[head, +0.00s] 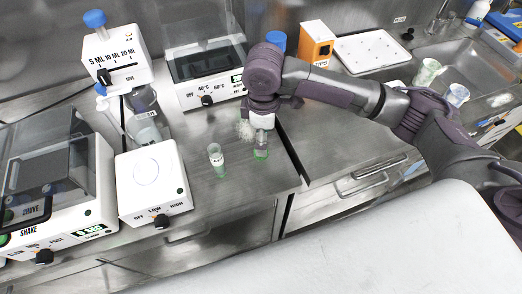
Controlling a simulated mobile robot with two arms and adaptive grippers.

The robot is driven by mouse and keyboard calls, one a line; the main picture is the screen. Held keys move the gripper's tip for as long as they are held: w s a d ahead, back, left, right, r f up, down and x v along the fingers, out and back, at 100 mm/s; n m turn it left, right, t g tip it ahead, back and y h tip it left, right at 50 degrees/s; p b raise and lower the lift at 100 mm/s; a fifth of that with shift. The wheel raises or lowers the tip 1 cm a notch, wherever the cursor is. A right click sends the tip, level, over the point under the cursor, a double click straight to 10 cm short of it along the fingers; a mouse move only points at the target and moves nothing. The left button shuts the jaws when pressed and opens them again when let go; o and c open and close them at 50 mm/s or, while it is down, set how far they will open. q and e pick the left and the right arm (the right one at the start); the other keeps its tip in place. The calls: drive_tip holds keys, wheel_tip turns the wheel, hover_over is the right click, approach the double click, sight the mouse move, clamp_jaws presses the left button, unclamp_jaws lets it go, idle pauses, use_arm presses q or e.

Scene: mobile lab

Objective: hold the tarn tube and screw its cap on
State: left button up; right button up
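A clear tube (216,160) with green markings stands upright on the steel counter. A second clear tube (261,145) with a green base stands to its right, directly under my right gripper (262,123). A pale, see-through item (244,130) is just left of the gripper; it is too small to identify. I cannot read which tube is tarn, and I cannot make out a loose cap. My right arm comes in from the right, and its wrist hides the fingers' upper part. Whether the fingers are closed on the second tube is unclear. My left gripper is out of view.
A dial device (152,184) and a shaker (60,190) stand on the left. A heater box (207,75) is behind the tubes. An orange-and-white box (316,44), a white tray (370,53) and a sink (455,65) are at the back right. The counter's front edge is close to the tubes.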

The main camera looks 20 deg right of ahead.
drive_tip(key=shift+w+a+f, duration=0.1)
drive_tip(key=shift+a+f, duration=0.1)
drive_tip(key=shift+f, duration=1.1)
drive_tip(key=shift+a+f, duration=0.15)
drive_tip(key=shift+f, duration=1.15)
drive_tip(key=c, duration=0.8)
